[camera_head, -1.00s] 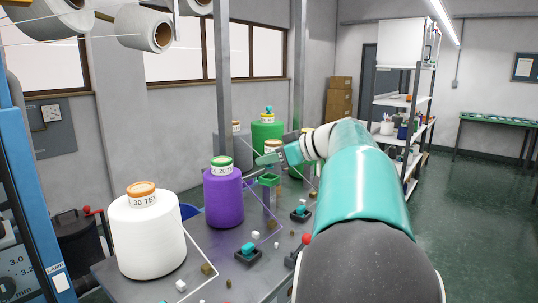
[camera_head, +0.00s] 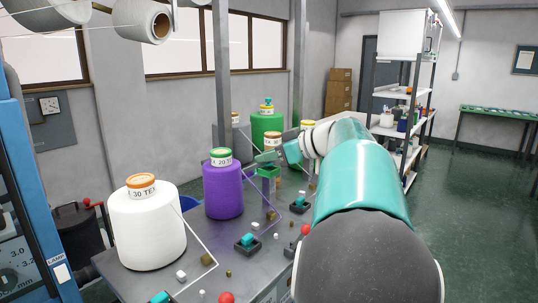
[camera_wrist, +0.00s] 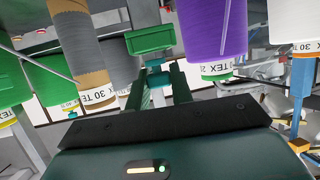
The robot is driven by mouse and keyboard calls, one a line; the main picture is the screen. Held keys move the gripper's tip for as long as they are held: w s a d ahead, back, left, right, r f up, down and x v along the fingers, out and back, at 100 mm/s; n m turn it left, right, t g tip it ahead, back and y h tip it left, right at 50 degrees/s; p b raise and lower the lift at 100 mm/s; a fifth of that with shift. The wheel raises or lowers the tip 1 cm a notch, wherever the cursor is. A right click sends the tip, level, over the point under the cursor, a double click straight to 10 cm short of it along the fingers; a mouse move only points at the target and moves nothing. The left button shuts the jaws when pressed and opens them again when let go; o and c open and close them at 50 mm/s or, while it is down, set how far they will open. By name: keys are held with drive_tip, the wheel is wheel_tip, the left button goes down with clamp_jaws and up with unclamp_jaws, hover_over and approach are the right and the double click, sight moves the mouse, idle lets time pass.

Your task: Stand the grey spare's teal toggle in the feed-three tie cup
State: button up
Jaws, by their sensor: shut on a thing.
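My gripper (camera_wrist: 158,82) is shut on a small teal toggle (camera_wrist: 158,78), which shows between the fingertips in the wrist view. A green cup (camera_wrist: 150,38) lies just beyond the fingertips there; the picture is upside down. In the head view my gripper (camera_head: 266,157) is just above the green cup (camera_head: 267,171), which stands on a post beyond the purple cone. I cannot tell whether the toggle touches the cup. Grey-brown cones (camera_wrist: 80,50) stand near the cup; I cannot tell which is the grey spare.
A purple cone (camera_head: 223,191) and a white cone (camera_head: 147,230) stand on the grey bench at left. Green cones (camera_head: 266,126) stand behind. Other teal toggles (camera_head: 247,239) sit in dark holders. Thin yarn lines cross the bench. A red ball knob (camera_head: 305,229) stands near the bench edge.

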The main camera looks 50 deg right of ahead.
drive_tip(key=shift+f, duration=0.95)
drive_tip(key=o, duration=0.8)
drive_tip(key=shift+f, duration=0.15)
drive_tip(key=shift+o, duration=0.2)
drive_tip(key=shift+s+d+r, duration=0.2)
drive_tip(key=shift+s+r, duration=0.2)
drive_tip(key=shift+s, duration=0.1)
drive_tip(key=v, duration=1.2)
drive_tip(key=shift+s, duration=0.2)
drive_tip(key=shift+r, duration=0.15)
